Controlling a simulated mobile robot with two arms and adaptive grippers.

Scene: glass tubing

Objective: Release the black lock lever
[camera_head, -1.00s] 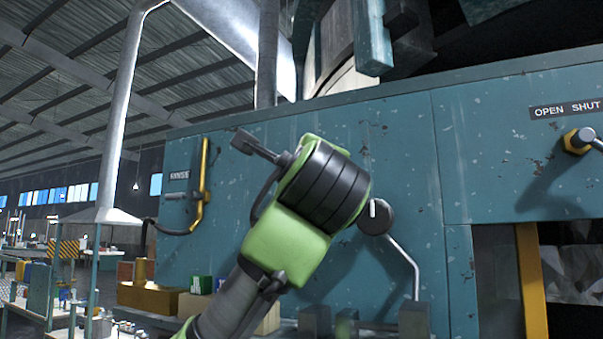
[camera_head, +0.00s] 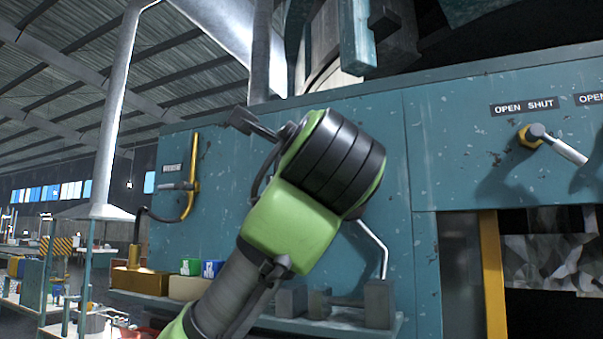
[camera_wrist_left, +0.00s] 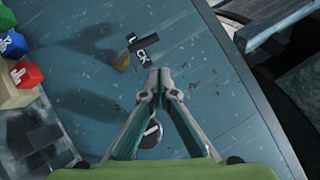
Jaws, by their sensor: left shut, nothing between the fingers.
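In the left wrist view a dark lever bar (camera_wrist_left: 145,41) lies across the black "LOCK" label (camera_wrist_left: 141,57), hiding part of its lettering. A small brass mount (camera_wrist_left: 121,62) sits beside the label. My left gripper (camera_wrist_left: 163,73) is shut and empty. Its tips appear just short of the label in the picture; I cannot tell their distance from the panel. In the head view my left wrist hides the gripper, and I cannot make out the lock lever there. My right gripper is not in view.
The teal panel (camera_head: 455,150) carries a lever (camera_head: 552,145) under an "OPEN SHUT" label and a yellow handle (camera_head: 192,175) at left. A round black knob (camera_wrist_left: 152,133) shows between my fingers. A shelf with boxes (camera_head: 190,267) and dark blocks (camera_head: 378,303) runs below.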

